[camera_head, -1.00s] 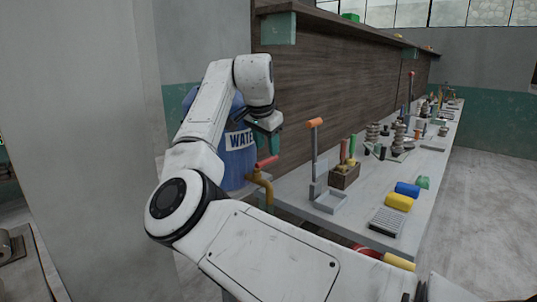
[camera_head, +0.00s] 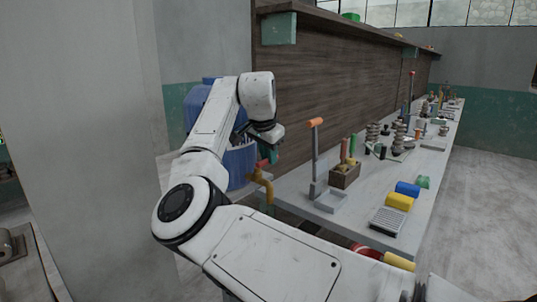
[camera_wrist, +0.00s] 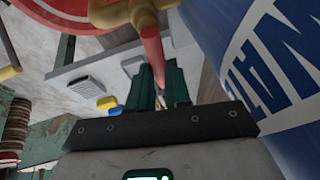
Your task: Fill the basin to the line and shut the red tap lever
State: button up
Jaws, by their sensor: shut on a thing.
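The red tap lever (camera_head: 262,163) sits on the brass-yellow tap (camera_head: 263,183) in front of the blue water barrel (camera_head: 240,165). My gripper (camera_head: 275,152) is at the lever's far end. In the wrist view my gripper (camera_wrist: 160,85) has its two dark green fingers shut on the red lever (camera_wrist: 153,45), which runs down between them. A red basin (camera_head: 366,250) shows partly past my forearm in the head view. Its inside, water level and line are hidden there. In the wrist view a red rim with a pale inside (camera_wrist: 62,20) shows at top left; I cannot tell the water level.
A grey pillar (camera_head: 90,130) stands at left. The floor at right is clear.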

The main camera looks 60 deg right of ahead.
grip_shut()
jog(key=shift+r+p, duration=0.1)
jog(key=shift+p, duration=0.35)
jog(key=shift+s+a+m+g+p, duration=0.25)
jog(key=shift+m+g+p, duration=0.2)
jog(key=shift+m+p, duration=0.6)
jog(key=shift+s+a+m+g+p, duration=0.15)
jog(key=shift+s+m+g+p, duration=0.2)
jog(key=shift+m+p, duration=0.7)
jog(key=shift+s+a+m+g+p, duration=0.25)
jog(key=shift+m+g+p, duration=0.4)
jog(key=shift+p, duration=0.65)
jog(key=shift+m, duration=0.25)
jog(key=o, duration=0.6)
grip_release()
